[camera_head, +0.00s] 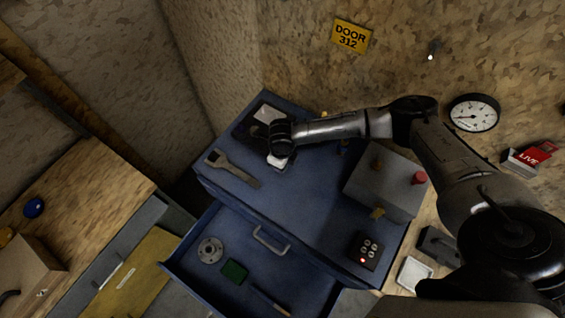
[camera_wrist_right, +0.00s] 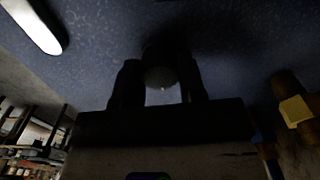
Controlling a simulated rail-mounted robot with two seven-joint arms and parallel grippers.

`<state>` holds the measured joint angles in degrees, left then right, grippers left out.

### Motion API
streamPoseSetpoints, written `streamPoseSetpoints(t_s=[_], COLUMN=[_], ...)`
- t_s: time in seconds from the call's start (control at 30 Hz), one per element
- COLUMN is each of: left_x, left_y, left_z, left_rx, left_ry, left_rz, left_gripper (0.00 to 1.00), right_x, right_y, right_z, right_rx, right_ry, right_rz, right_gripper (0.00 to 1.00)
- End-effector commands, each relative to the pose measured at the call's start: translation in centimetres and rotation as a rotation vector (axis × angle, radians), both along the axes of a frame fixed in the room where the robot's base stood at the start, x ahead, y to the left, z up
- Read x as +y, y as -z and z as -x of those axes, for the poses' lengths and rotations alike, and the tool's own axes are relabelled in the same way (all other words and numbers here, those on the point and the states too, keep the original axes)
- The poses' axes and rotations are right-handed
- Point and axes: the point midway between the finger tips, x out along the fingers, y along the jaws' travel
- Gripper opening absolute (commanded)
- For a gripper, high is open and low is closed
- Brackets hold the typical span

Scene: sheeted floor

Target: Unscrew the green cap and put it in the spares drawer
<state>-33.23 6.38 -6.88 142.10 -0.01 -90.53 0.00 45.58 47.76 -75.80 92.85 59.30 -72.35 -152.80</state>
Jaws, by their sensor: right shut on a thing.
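My right gripper (camera_head: 280,150) reaches in from the right over the back left of the blue cabinet top (camera_head: 290,205). In the right wrist view its two dark fingers (camera_wrist_right: 159,88) are shut on a dark rounded object (camera_wrist_right: 160,68). Its colour is too dark to tell, so I cannot say whether it is the green cap. No green cap shows clearly in the head view; the gripper hides what is under it. An open blue drawer (camera_head: 190,270) below the top holds a grey flanged disc (camera_head: 210,250), a dark green block (camera_head: 235,271) and a rod (camera_head: 270,301). My left gripper is not in view.
The middle of the top is clear.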

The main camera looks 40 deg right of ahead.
Motion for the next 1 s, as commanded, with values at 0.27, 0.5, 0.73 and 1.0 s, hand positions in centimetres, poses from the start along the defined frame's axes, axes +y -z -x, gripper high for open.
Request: streamPoseSetpoints(t_s=[0.27,0.5,0.73,1.0], left_x=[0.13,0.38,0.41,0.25], left_y=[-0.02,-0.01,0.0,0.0], left_z=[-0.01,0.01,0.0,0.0], left_rx=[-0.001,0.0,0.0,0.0], left_ry=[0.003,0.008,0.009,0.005], left_rz=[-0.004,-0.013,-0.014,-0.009], left_gripper=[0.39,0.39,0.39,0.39], right_x=[-0.01,-0.01,-0.01,-0.02], right_y=[0.01,0.01,0.01,0.02], right_z=[0.0,0.0,0.01,0.02], right_rx=[0.0,0.0,0.0,0.0], right_ry=[-0.04,-0.038,-0.037,-0.037], right_rz=[0.0,0.0,0.0,0.0], right_gripper=[0.13,0.54,0.67,0.59])
